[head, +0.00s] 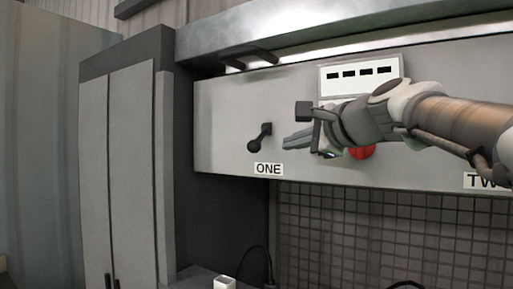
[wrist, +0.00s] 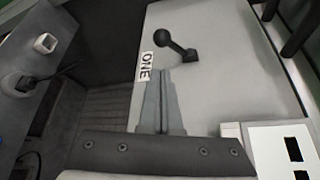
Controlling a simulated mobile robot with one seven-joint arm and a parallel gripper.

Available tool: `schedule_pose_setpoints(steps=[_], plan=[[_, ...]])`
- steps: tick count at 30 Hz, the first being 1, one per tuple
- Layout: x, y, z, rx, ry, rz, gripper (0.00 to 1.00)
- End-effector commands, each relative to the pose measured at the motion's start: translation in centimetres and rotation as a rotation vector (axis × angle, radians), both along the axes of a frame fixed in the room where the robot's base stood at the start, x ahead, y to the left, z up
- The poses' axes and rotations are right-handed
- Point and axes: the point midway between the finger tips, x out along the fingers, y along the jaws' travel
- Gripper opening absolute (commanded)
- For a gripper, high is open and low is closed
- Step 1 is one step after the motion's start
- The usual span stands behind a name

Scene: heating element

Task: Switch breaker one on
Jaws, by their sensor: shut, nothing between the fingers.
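Breaker one's dark lever (head: 260,138) is on the grey panel above the white ONE label (head: 268,169). Its ball end hangs down and to the left of its pivot. In the wrist view the lever (wrist: 175,42) lies beyond my fingertips, beside the ONE label (wrist: 145,67). My gripper (head: 287,141) is just right of the lever in the head view, with a visible gap between them. Its fingers are together and empty, also in the wrist view (wrist: 160,80). My arm hides part of the panel on the right.
A red round part (head: 362,152) shows behind my gripper, below a white plate with dark slots (head: 361,73). A black handle (head: 249,57) juts out above the lever. A tall grey cabinet (head: 131,160) stands left. A small white box (head: 224,283) sits below.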

Motion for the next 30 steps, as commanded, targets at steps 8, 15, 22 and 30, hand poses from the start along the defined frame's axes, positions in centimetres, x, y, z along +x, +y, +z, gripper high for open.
schedule_pose_setpoints(steps=[8,15,22,30], plan=[[4.1,2.2,-0.8,0.0,0.004,0.002,0.0],[7.2,3.9,-1.5,0.0,0.002,0.002,0.0],[8.3,4.4,-1.8,-0.001,0.0,0.0,0.0],[8.3,4.4,-1.8,-0.001,0.0,0.0,0.0]])
